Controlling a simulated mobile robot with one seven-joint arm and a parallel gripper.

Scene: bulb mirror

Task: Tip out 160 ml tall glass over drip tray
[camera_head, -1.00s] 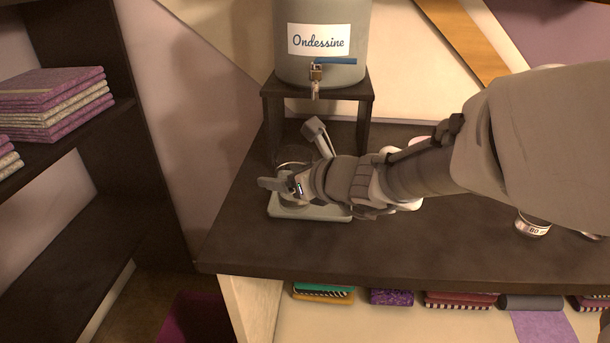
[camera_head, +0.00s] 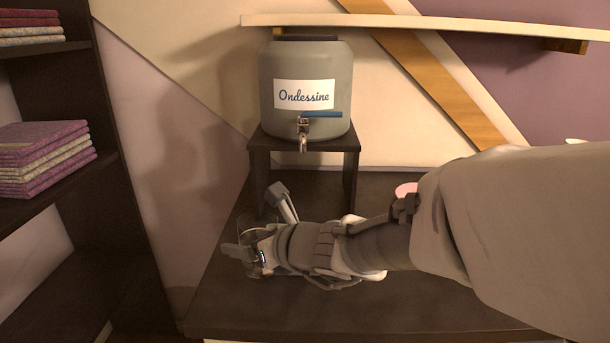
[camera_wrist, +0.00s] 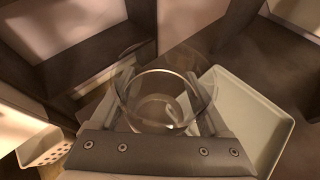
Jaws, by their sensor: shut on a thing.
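My gripper (camera_head: 243,254) is shut on a clear tall glass, at the left end of the dark counter. In the wrist view the glass (camera_wrist: 160,98) stands between the two fingers, its round open rim facing the camera. Whether liquid is in it I cannot tell. The pale, shallow drip tray (camera_wrist: 252,118) lies below and to the right of the glass in the wrist view. In the head view my arm hides most or all of the tray.
A grey dispenser (camera_head: 305,70) labelled Ondessine, with a tap (camera_head: 303,132), stands on a dark stand (camera_head: 303,144) behind my gripper. A pink item (camera_head: 405,190) is partly hidden behind my arm.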

